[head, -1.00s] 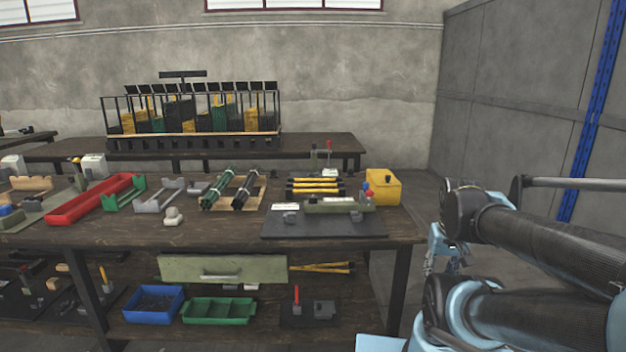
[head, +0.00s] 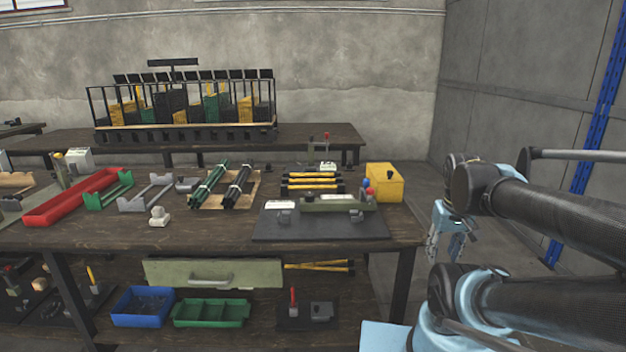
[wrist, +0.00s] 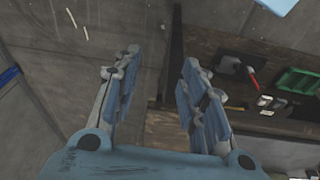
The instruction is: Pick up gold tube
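Several gold tubes with black ends (head: 313,182) lie in a stack on the workbench, behind the dark fixture plate. More gold tubes (head: 322,265) lie on the lower shelf, to the right of the drawer. My gripper (head: 447,246) hangs in the air to the right of the bench, apart from all the tubes. In the wrist view my gripper (wrist: 160,78) has its two fingers spread with nothing between them.
The workbench (head: 120,233) holds a red tray (head: 78,198), green and dark tube bundles (head: 222,186), a yellow box (head: 384,183) and a fixture plate (head: 275,228). Below are a blue bin (head: 148,306) and a green bin (head: 212,313). The floor right of the bench is clear.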

